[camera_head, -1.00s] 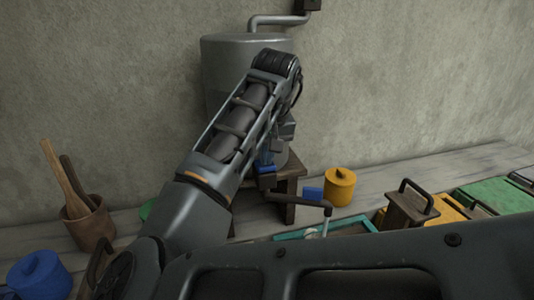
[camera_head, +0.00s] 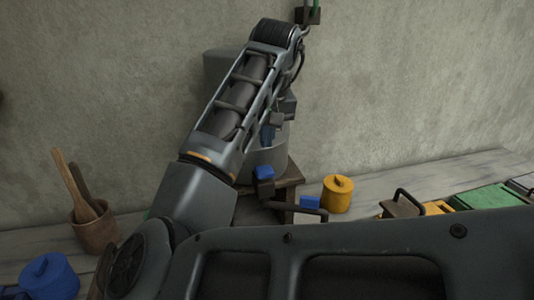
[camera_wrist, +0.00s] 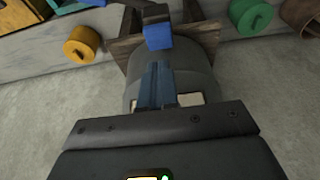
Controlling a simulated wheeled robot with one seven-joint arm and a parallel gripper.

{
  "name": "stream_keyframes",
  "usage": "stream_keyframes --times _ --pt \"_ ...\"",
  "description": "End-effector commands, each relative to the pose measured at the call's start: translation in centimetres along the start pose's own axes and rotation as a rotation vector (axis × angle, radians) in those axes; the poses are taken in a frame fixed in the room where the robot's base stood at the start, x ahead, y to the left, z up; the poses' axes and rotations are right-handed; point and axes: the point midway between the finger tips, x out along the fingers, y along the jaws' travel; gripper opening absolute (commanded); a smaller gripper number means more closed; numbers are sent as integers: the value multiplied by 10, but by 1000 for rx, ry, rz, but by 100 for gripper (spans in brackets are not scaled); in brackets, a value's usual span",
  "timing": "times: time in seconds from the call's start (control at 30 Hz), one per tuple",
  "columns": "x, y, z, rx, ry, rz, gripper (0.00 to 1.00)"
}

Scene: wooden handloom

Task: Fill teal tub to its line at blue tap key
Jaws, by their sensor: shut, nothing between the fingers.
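The blue tap key (camera_head: 264,172) sits at the front foot of the grey metal tank (camera_head: 268,160), with a dark spout (camera_head: 308,211) running right from below it. My gripper (camera_head: 267,133) is shut and empty, above the key with a gap between them. In the wrist view the gripper's narrow closed fingers (camera_wrist: 157,68) point at the blue key (camera_wrist: 158,37), against the tank (camera_wrist: 190,80). The teal tub is hidden behind my arm in the head view, so its water level cannot be seen.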

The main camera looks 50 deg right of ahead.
Motion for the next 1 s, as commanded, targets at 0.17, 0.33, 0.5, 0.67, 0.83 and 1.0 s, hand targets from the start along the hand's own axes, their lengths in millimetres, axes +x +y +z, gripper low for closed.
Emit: stream_keyframes --times 0.17,0.33,0.5,0.67,0.83,1.0 --pt "-33 0 -2 1 6 -2 0" --pt "-49 0 -2 1 4 -2 0" --pt "-54 0 -2 0 4 -2 0" --pt "-54 0 -2 0 4 -2 0" --pt "-54 0 -2 0 4 -1 0" --pt "-54 0 -2 0 4 -1 0"
